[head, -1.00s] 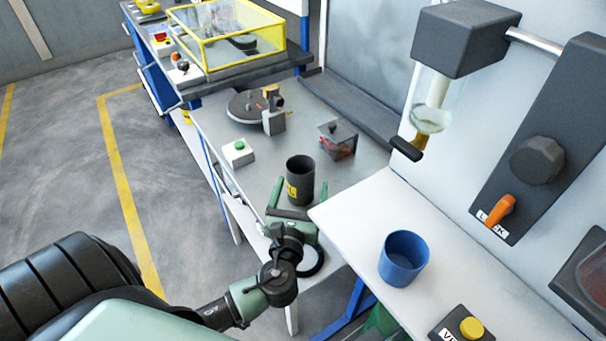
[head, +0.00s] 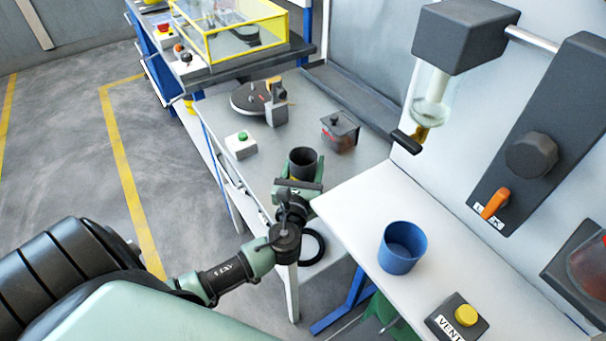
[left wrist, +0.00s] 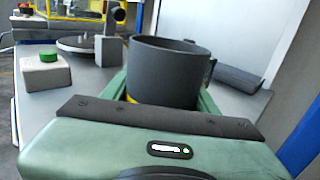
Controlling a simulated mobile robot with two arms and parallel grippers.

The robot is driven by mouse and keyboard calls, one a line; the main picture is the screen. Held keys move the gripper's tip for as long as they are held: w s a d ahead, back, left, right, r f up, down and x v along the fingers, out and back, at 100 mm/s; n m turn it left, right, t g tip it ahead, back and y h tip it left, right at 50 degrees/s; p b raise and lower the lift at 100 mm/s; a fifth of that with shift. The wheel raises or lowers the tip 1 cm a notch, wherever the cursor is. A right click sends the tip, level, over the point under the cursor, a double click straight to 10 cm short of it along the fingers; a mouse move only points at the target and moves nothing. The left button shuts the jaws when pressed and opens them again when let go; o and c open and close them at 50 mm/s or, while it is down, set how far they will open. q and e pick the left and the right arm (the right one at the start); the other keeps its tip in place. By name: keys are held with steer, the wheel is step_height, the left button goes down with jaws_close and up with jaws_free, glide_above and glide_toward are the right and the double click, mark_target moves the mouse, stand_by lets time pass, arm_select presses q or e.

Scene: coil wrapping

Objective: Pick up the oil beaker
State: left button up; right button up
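The dark grey beaker (head: 303,162), with a yellow label low on its side, stands upright on the metal table in the head view. In the left wrist view the beaker (left wrist: 168,75) is straight ahead, with its rim toward the camera. My left gripper (head: 301,178) is level and low at the beaker, with one green finger on each side of it. The fingers look spread, but contact with the wall is hidden. A blue cup (head: 402,250) stands on the white shelf to the right. My right gripper is not in view.
On the table (head: 215,110) are a white box with green button (head: 241,145), a turntable (head: 250,99) and a dark lidded container (head: 340,132). The white shelf (head: 345,208) is close right of my gripper. A black ring (head: 313,246) lies below it.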

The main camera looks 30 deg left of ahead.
arm_select(q)
steer(key=shift+c, duration=1.2)
steer(key=shift+r, duration=0.1)
steer(key=shift+r, duration=1)
step_height(320, 180, up, 18)
steer(key=p, duration=0.3)
steer(key=shift+f, duration=0.15)
